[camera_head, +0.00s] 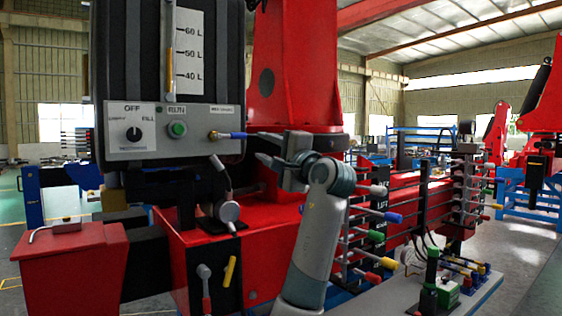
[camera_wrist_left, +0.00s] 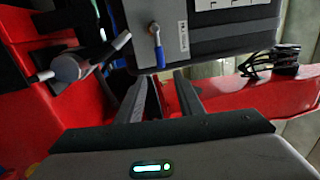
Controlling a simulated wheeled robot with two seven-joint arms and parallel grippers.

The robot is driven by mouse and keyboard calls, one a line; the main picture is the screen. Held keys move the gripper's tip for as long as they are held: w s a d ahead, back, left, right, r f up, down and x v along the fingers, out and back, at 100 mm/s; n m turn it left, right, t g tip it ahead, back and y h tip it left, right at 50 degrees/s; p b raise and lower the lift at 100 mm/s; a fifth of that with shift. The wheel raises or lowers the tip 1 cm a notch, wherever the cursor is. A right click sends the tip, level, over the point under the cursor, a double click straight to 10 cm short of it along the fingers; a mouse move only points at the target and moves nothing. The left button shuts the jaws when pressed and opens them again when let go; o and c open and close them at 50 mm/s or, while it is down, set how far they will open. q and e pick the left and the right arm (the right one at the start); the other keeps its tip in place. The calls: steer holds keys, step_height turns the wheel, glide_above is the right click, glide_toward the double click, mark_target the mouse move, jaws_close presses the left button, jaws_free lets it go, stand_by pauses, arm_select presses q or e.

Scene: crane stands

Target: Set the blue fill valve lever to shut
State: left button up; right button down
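The blue fill valve lever (camera_head: 232,135) sits low on the right of the dark tank's front panel. It points right, roughly level, from a brass pivot. My left gripper (camera_head: 262,147) is just right of its tip, fingers pointing left at the panel. In the left wrist view, the lever (camera_wrist_left: 158,52) shows just beyond the gap between the open, empty fingers (camera_wrist_left: 163,85). Whether a finger touches the tip is unclear. The label beside the lever is too small to read. My right gripper is not in view.
The panel also carries a black selector knob (camera_head: 134,134) and a green RUN button (camera_head: 177,129). A red column (camera_head: 295,70) stands behind my gripper. A rack of coloured-tip levers (camera_head: 378,218) is to the right.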

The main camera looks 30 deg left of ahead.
arm_select(q)
steer(key=b+v, duration=0.1)
steer(key=v, duration=0.6)
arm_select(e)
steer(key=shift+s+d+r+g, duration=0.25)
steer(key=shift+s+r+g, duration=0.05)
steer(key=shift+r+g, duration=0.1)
